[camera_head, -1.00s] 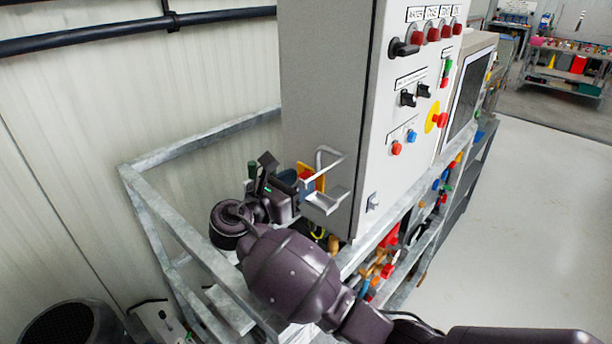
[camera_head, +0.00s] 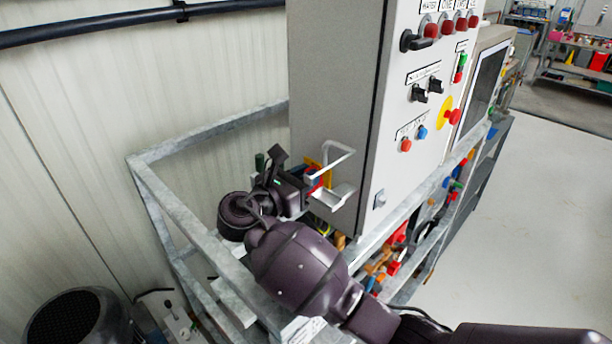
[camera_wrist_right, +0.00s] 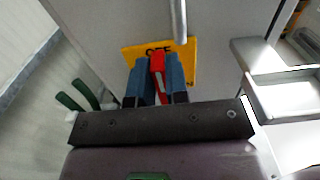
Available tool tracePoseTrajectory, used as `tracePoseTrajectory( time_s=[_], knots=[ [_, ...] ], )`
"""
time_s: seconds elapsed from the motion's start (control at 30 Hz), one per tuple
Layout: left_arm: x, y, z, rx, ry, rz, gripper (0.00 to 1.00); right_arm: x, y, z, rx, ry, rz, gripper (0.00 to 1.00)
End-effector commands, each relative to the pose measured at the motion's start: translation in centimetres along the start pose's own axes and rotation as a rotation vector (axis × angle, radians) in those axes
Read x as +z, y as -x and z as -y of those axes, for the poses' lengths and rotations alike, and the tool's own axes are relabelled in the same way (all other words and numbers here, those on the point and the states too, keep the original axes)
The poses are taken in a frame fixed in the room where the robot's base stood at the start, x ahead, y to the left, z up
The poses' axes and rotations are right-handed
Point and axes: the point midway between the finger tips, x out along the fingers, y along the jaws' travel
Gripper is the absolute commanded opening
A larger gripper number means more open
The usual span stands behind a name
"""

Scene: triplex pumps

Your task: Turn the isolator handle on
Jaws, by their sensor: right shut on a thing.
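The isolator handle (camera_wrist_right: 157,72) is red and sits on a yellow plate (camera_wrist_right: 188,52) on the side of the grey control cabinet. In the right wrist view the two blue fingers of my right gripper (camera_wrist_right: 157,82) are shut on the handle, one on each side. The handle points along the fingers; part of the plate's lettering is covered. In the head view my right gripper (camera_head: 306,184) reaches the cabinet's side from the left, and only a bit of red and yellow shows past it. My left gripper is not in view.
A metal bracket (camera_head: 334,193) sticks out of the cabinet (camera_head: 335,90) close to the right of my gripper. A galvanised frame rail (camera_head: 180,210) runs around my wrist. Green-handled tools (camera_wrist_right: 75,100) show to the left in the wrist view.

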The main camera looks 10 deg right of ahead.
Motion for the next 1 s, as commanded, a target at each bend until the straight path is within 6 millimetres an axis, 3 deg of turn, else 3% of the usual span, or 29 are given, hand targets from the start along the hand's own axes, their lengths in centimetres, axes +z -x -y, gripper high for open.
tracePoseTrajectory(
  time_s=[0.3,0.6,0.63,0.77,1.0],
  knots=[
    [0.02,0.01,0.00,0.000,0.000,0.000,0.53,-0.06,0.00,0.25,0.000,-0.115,-0.001,0.00],
    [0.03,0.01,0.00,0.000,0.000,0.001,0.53,-0.05,-0.01,0.25,0.000,-0.125,0.000,0.00],
    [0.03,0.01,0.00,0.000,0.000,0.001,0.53,-0.05,-0.01,0.25,0.000,-0.125,0.000,0.19],
    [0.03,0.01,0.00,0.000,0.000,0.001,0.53,-0.04,-0.01,0.25,0.000,-0.124,0.000,0.39],
    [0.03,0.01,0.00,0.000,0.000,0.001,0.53,-0.03,0.00,0.24,0.000,-0.124,0.000,0.40]
  ],
)
